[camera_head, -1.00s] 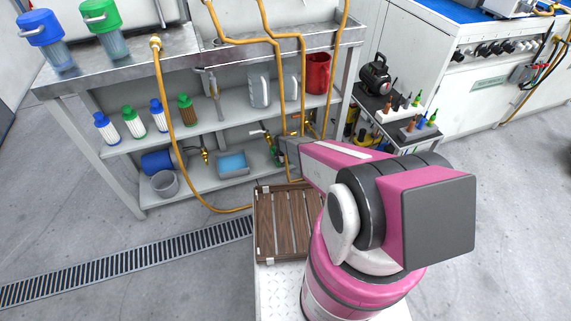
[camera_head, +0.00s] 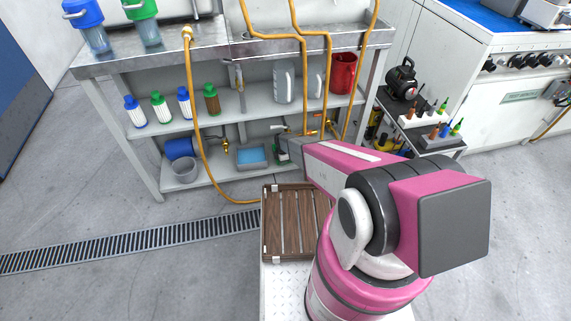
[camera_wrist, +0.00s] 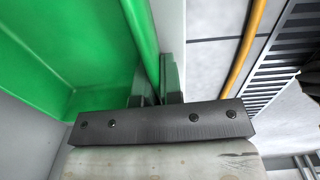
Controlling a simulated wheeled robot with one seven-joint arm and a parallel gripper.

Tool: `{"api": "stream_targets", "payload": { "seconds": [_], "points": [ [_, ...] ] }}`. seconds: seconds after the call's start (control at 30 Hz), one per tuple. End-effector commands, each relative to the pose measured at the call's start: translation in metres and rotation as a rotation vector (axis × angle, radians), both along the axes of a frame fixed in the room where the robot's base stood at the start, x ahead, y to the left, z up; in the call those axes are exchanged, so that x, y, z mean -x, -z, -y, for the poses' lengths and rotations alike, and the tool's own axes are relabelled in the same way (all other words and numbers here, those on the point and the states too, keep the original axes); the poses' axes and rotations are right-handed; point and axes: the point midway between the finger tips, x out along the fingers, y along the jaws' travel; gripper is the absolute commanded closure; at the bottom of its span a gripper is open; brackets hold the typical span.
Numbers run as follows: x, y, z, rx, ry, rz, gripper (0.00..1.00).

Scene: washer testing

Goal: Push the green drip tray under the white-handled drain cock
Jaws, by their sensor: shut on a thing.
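The green drip tray (camera_wrist: 90,50) fills the left of the wrist view. My gripper (camera_wrist: 157,80) is shut on its rim, one finger on the inner side and one outside. In the head view, only a small part of the green tray (camera_head: 282,154) shows on the lower shelf, left of my gripper (camera_head: 290,150); my gripper and arm hide the rest. A small cock with a pale handle (camera_head: 278,127) appears just above the tray, probably the white-handled drain cock. I cannot tell whether the tray is under its outlet.
A blue tray (camera_head: 252,156) sits on the lower shelf to the left, with a brass cock (camera_head: 225,146) beside it. A grey bucket (camera_head: 185,170) stands farther left. Orange hoses (camera_head: 305,80) hang in front of the shelves. Other brass cocks (camera_head: 330,126) are at the right.

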Motion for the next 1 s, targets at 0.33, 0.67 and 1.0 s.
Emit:
{"api": "stream_targets", "payload": {
  "seconds": [0.33, 0.67, 1.0],
  "points": [
    [0.0068, 0.0006, -0.0013, 0.002, 0.006, -0.008, 1.00],
    [0.0079, 0.0002, -0.0006, 0.002, 0.006, -0.009, 0.64],
    [0.0084, -0.0052, -0.0004, 0.002, 0.006, -0.008, 0.64]
  ]
}}
